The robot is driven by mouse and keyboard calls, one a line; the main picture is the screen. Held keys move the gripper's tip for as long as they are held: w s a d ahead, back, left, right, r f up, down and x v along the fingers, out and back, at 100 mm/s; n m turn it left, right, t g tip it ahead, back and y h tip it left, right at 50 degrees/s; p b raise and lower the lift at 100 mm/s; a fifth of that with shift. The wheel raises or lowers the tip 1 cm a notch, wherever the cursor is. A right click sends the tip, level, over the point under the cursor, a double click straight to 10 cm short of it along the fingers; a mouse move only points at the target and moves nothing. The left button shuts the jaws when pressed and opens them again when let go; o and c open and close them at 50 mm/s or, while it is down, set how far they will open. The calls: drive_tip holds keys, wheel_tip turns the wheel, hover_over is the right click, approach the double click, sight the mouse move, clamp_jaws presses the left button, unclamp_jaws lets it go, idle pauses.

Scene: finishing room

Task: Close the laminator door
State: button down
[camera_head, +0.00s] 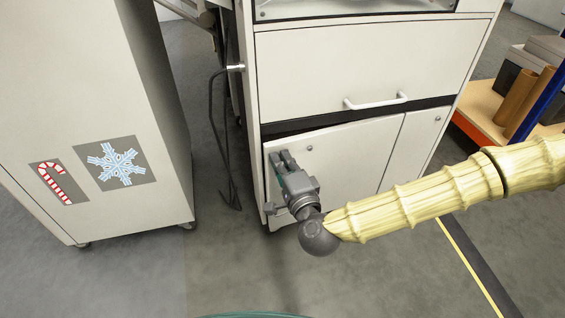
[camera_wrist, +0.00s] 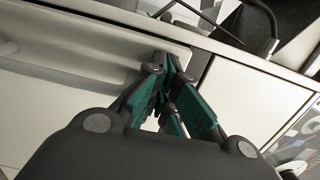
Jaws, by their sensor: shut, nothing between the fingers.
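The laminator is the white cabinet (camera_head: 355,70) at the centre of the head view. Its lower left door (camera_head: 350,155) is a white panel with a small round lock near the top. The door looks nearly flush with the front, perhaps slightly ajar; I cannot tell the exact gap. My gripper (camera_head: 282,160) is in front of the door's upper left part, with its fingers toward the panel. The wrist view shows the green-padded fingers (camera_wrist: 170,65) together and empty, close to a white surface. Whether they touch it is not clear.
A drawer with a white handle (camera_head: 376,101) is above the door. A white cabinet with candy-cane and snowflake stickers (camera_head: 117,164) stands left across a narrow floor gap with a hanging black cable (camera_head: 222,150). A wooden shelf (camera_head: 485,105) is at right.

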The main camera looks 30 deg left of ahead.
sight(275, 149)
drive_tip(key=shift+m+t+h, duration=0.6)
drive_tip(key=shift+t+h, duration=0.1)
drive_tip(key=p+x, duration=0.1)
drive_tip(key=x, duration=0.1)
drive_tip(key=p+x, duration=0.1)
drive_tip(key=x, duration=0.1)
drive_tip(key=shift+s+a+r, duration=0.1)
drive_tip(key=shift+s+a, duration=0.1)
drive_tip(key=shift+a, duration=0.05)
drive_tip(key=shift+w+r, duration=0.1)
drive_tip(key=shift+w, duration=0.1)
drive_tip(key=shift+a, duration=0.1)
drive_tip(key=shift+r, duration=0.15)
drive_tip(key=shift+s, duration=0.3)
drive_tip(key=v, duration=1.2)
drive_tip(key=shift+f, duration=0.35)
